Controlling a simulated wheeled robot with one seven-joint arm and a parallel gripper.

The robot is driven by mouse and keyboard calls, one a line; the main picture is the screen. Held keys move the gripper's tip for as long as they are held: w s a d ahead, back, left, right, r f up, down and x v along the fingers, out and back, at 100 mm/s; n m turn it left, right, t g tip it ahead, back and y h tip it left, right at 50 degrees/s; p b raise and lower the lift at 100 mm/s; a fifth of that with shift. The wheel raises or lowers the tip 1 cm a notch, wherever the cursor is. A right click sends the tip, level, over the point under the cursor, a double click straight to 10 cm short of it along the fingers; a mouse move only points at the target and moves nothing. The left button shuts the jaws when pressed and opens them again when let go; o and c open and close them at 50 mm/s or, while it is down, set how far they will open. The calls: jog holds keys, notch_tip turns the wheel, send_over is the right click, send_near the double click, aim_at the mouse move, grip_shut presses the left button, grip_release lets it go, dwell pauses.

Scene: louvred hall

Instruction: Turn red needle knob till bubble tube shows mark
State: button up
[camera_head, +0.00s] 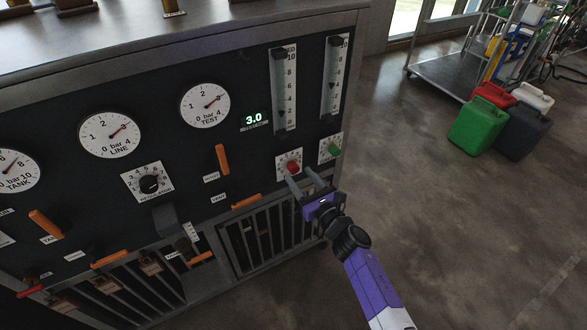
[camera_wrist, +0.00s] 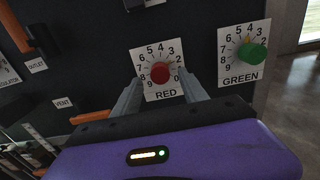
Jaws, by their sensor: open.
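The red needle knob (camera_head: 292,167) sits on a white numbered plate low on the dark panel; in the wrist view the knob (camera_wrist: 160,72) is above the word RED. My gripper (camera_head: 299,175) is open, its fingers one on each side of the knob. In the wrist view the gripper (camera_wrist: 160,82) shows a gap between each finger and the knob; whether they touch it lower down I cannot tell. The left bubble tube (camera_head: 283,85) stands above the red knob, with a small dark marker low in it. Its exact reading is too small to tell.
A green knob (camera_head: 335,150) is close at the right, under a second tube (camera_head: 335,75). A display (camera_head: 254,119) reads 3.0. An orange lever (camera_head: 222,160) is to the left, and another (camera_head: 246,202) is below. Jerrycans (camera_head: 478,125) stand on the floor at right.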

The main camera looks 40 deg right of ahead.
aim_at(295, 171)
jog(key=shift+x, duration=1.35)
jog(key=shift+w+b, duration=0.1)
jog(key=shift+b, duration=0.2)
jog(key=shift+w+d, duration=0.15)
jog(key=shift+w, duration=0.1)
grip_shut()
